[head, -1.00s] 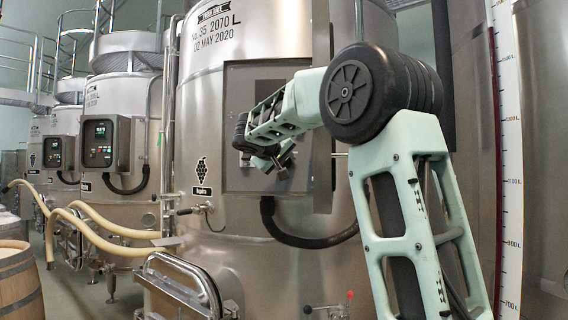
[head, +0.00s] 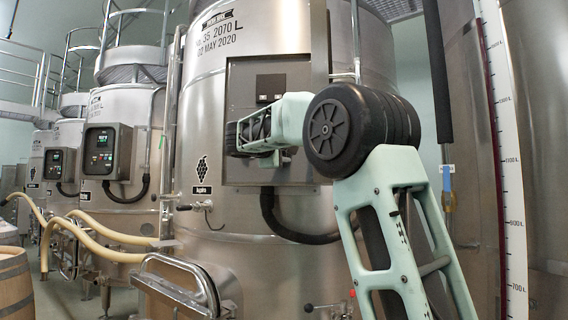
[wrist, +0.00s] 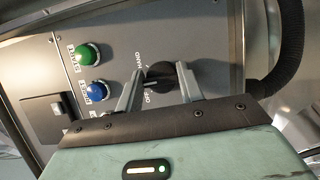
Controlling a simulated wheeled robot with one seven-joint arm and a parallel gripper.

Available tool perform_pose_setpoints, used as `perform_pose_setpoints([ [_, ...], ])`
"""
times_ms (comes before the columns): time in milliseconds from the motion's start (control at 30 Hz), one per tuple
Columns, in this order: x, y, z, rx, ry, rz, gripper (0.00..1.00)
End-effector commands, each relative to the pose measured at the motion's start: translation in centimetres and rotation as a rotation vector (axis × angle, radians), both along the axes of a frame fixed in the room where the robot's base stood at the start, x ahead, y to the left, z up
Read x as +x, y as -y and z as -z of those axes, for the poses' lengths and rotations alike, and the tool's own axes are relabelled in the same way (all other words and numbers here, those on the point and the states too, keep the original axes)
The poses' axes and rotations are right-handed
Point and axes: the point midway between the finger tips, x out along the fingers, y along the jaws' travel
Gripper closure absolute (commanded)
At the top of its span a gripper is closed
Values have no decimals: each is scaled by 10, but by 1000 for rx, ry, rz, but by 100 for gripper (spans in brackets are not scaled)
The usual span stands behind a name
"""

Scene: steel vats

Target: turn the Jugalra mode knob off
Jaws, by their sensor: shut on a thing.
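The mode knob (wrist: 160,75) is black and round, on a grey panel (wrist: 215,45) in the wrist view. The words HAND and OFF are printed beside it. My gripper (wrist: 161,80) is shut on the knob, with one grey finger on each side. The fingers hide part of the knob's sides, and I cannot tell its pointer's exact setting. In the head view the panel (head: 240,88) is on the front of the large steel vat (head: 205,130), with a grape label. My arm hides the knob and the gripper there.
A black hose (head: 290,230) curves below the panel. A metal-framed hatch (head: 180,285) and yellow hoses (head: 110,237) lie lower left. Other vats stand at left.

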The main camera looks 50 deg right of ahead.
Motion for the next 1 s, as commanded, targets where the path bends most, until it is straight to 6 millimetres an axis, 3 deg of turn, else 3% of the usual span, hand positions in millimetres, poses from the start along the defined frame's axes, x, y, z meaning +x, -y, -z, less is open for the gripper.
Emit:
perform_pose_setpoints([
  [33,1,-1,7,-27,-35,-3,85],
  [600,0,-1,6,-326,-441,-3,85],
  [1000,1,-1,5,-434,-591,-5,85],
])
